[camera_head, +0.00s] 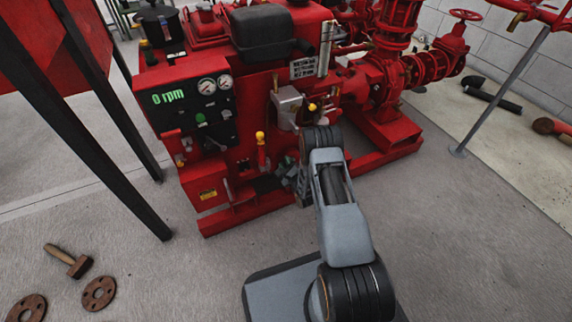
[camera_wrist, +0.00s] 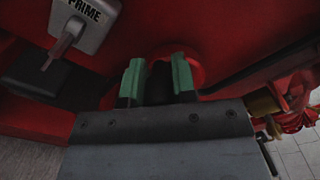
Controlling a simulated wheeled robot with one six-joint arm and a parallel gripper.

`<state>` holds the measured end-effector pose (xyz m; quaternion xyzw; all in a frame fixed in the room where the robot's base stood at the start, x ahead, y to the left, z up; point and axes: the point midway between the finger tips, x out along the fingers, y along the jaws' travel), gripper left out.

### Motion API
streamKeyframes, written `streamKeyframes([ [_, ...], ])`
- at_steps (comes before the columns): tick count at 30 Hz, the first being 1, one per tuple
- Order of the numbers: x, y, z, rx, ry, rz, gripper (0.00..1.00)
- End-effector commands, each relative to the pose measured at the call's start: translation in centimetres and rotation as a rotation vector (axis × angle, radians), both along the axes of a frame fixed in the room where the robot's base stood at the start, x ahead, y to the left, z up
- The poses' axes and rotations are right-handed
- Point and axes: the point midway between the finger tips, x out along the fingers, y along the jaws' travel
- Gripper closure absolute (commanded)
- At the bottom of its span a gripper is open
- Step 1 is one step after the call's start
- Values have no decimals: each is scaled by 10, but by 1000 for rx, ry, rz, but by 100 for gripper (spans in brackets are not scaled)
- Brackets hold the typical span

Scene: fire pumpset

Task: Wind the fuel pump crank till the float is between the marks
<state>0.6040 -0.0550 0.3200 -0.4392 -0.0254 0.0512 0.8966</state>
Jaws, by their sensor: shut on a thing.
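My gripper (camera_head: 287,168) is at the front of the red pumpset (camera_head: 215,180), low and right of the gauge panel. In the wrist view its green-padded fingers (camera_wrist: 159,80) are shut on a dark thing (camera_wrist: 159,82), likely the crank handle, in front of a round red part. The rest of the crank is hidden by the fingers and the dark. A grey box marked PRIME (camera_wrist: 88,22) is at the upper left of the wrist view; a grey box (camera_head: 288,106) also shows in the head view. A pale upright tube (camera_head: 326,48) stands beside a small sign. I cannot make out a float or marks.
The panel (camera_head: 208,112) shows 0 rpm and two gauges. A yellow-topped lever (camera_head: 261,150) stands close left of my gripper. Black legs (camera_head: 105,140) stand at the left. A hammer (camera_head: 68,262) and rusty flanges (camera_head: 99,293) lie on the floor.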

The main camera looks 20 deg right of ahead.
Motion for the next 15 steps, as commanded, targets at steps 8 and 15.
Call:
streamKeyframes([
  [8, 0, -3, 2, 58, 10, -4, 98],
  [15, 0, -3, 2, 67, 11, -4, 98],
])
